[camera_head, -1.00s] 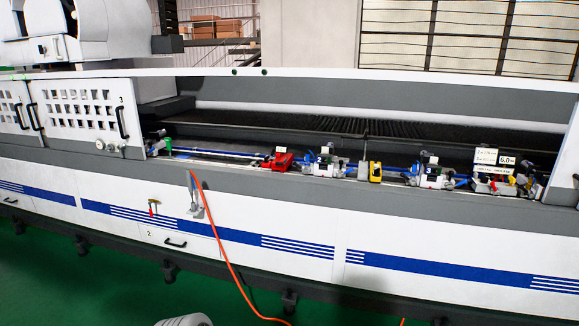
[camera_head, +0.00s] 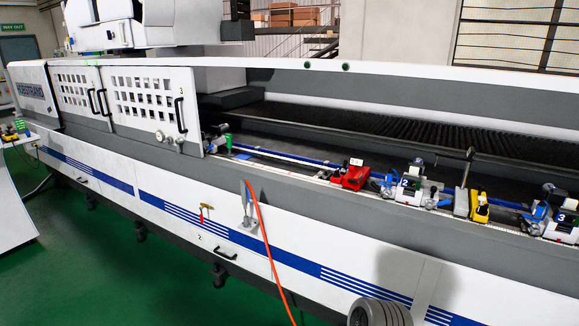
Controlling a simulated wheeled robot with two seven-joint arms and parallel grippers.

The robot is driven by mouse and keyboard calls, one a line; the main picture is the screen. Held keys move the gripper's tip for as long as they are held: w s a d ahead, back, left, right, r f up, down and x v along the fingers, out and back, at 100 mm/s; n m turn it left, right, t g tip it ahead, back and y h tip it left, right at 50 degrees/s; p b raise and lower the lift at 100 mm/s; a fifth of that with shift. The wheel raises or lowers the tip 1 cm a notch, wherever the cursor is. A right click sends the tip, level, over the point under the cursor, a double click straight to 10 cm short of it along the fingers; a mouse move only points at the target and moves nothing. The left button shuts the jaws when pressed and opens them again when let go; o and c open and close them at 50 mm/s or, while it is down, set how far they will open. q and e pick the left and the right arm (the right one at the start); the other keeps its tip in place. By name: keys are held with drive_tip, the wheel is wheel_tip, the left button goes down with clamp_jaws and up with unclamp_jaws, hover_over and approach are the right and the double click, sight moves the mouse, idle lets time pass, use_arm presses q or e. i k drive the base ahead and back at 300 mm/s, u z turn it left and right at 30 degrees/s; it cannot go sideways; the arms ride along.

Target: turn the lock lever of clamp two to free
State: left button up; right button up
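Clamp two (camera_head: 412,185), a white and blue unit with a "2" on its face, sits on the rail of the long white machine, right of centre in the head view. Its lock lever is too small to tell apart, so its position cannot be told. Clamp three (camera_head: 556,220), with a "3", stands further right at the picture's edge. A red unit (camera_head: 351,176) stands just left of clamp two. Neither of my grippers is in view. A grey rounded part at the bottom edge seems to be mine.
A yellow and grey block (camera_head: 477,205) stands between the two clamps. An orange hose (camera_head: 266,240) hangs down the machine front (camera_head: 330,250). A perforated door (camera_head: 148,103) is at the left of the opening. Green floor (camera_head: 120,270) is clear at lower left.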

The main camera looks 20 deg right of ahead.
sight(386, 193)
drive_tip(key=u, duration=0.15)
drive_tip(key=i, duration=1.7)
drive_tip(key=z, duration=1.45)
drive_tip(key=i, duration=0.8)
drive_tip(key=z, duration=0.9)
